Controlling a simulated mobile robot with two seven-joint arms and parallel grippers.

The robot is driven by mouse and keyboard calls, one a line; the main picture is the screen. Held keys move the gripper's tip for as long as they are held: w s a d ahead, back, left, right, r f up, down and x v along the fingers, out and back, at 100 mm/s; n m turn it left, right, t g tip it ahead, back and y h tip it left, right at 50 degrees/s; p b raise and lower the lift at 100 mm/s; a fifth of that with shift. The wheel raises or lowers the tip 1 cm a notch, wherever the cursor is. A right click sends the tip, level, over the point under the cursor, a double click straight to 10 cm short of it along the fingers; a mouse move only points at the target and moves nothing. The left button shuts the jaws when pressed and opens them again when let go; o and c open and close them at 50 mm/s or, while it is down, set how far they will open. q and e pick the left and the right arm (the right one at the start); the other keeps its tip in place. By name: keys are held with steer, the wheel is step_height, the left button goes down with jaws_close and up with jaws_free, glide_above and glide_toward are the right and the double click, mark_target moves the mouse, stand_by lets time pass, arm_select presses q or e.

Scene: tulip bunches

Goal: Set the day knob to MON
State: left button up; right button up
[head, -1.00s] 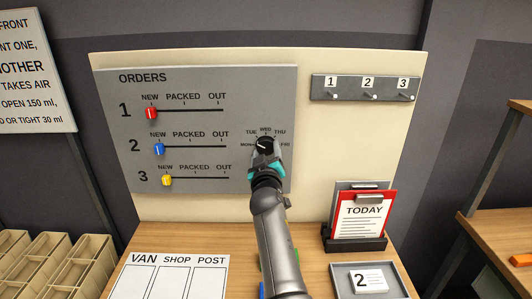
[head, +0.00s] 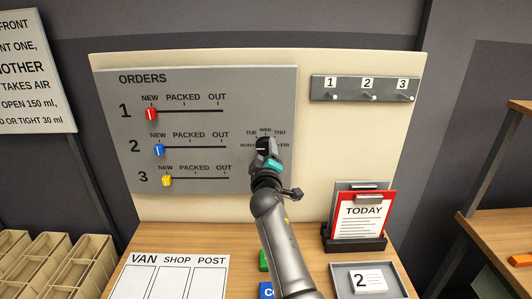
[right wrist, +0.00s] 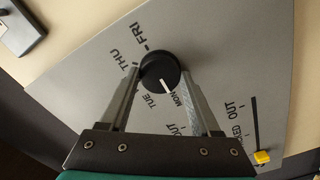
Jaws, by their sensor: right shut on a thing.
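The day knob (head: 265,146) is a round black dial with a white pointer line, low on the right of the grey ORDERS panel (head: 275,90). Day labels from MON to FRI arc around it. In the right wrist view the knob (right wrist: 160,70) sits between the fingertips of my right gripper (right wrist: 163,78), which is shut on it. There the pointer points at the MON label (right wrist: 180,98). WED is hidden in that view, by a finger. In the head view my right gripper (head: 268,153) covers the lower part of the knob. My left gripper is out of view.
Red (head: 151,114), blue (head: 159,150) and yellow (head: 166,181) sliders stand at NEW, left of the knob. A hook rail (head: 320,88) is at upper right. A red TODAY clipboard (head: 363,214) and a tray (head: 400,290) stand on the table at right.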

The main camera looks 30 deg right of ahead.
steer(key=o, duration=1.4)
